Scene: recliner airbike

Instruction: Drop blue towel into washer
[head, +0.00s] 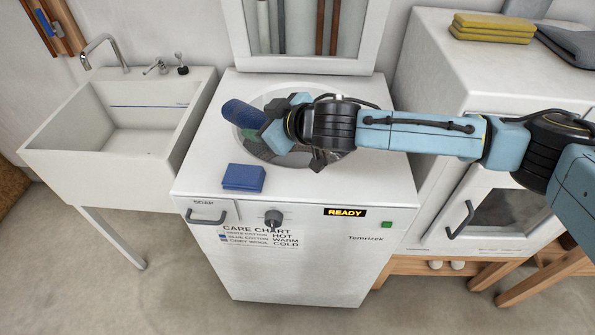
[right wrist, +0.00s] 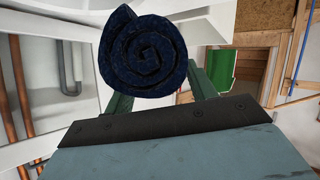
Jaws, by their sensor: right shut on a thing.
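A rolled dark blue towel (head: 243,113) is held by my right gripper (head: 262,122), over the left part of the washer's round top opening. In the right wrist view the towel (right wrist: 143,48) shows its spiral end between the green fingers of the gripper (right wrist: 145,85). The white washer (head: 200,178) has its lid (head: 305,66) raised at the back. Its drum opening (head: 262,150) is partly hidden by my right arm. A folded blue cloth (head: 243,177) lies on the washer top at front left. My left gripper is not in view.
A white sink (head: 95,152) with a faucet (head: 100,42) stands left of the washer. A dryer-like white cabinet (head: 440,90) on the right carries folded yellow cloths (head: 492,28) and a grey cloth (head: 572,42). The washer front has a READY display (head: 345,212), a knob (head: 273,218) and a care chart (head: 258,238).

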